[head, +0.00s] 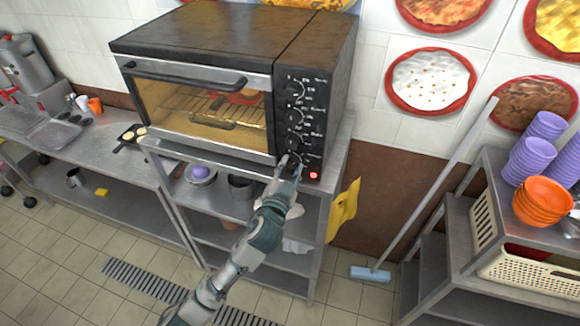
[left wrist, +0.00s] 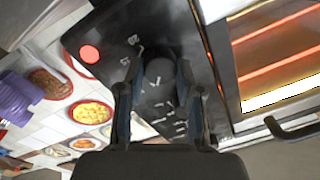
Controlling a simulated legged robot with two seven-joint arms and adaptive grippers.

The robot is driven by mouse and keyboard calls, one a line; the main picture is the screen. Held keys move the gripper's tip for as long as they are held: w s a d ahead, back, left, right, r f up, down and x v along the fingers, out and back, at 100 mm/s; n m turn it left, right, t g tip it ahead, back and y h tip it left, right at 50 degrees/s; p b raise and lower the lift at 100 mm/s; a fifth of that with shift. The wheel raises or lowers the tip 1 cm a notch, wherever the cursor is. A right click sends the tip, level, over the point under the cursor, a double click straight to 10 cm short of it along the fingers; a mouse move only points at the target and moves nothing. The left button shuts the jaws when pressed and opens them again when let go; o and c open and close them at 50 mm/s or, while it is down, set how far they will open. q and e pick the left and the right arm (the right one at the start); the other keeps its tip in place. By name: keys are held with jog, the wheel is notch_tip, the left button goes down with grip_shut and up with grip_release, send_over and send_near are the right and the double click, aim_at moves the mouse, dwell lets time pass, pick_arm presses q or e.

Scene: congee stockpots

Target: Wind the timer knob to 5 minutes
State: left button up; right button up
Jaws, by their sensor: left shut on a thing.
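A toaster oven (head: 200,40) stands on a steel shelf, with a black control panel of several stacked knobs on its right front. My left gripper (head: 290,164) is at the lowest knob, just above the lit red lamp (head: 313,175). In the left wrist view, both fingers of the left gripper (left wrist: 160,85) stand either side of the dark round timer knob (left wrist: 159,68) and are shut on it. White dial marks and numbers show around the knob, partly hidden by the fingers. I cannot read its setting. My right gripper is not in view.
The oven door handle (head: 186,72) juts out left of the panel. A yellow cloth (head: 343,210) hangs at the shelf's right end. A broom (head: 430,200) leans beside a rack with purple cups (head: 537,150) and orange bowls (head: 541,201). The tiled floor in front is mostly clear.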

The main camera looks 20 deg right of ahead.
pick_arm(q)
jog(key=o, duration=1.2)
jog(key=shift+w+f, duration=0.1)
jog(key=shift+w, duration=0.05)
jog(key=shift+c, duration=0.2)
jog(key=shift+w+d, duration=0.1)
jog(key=shift+d, duration=0.05)
jog(key=v, duration=1.1)
jog(key=shift+s, duration=0.4)
jog(key=shift+f, duration=0.15)
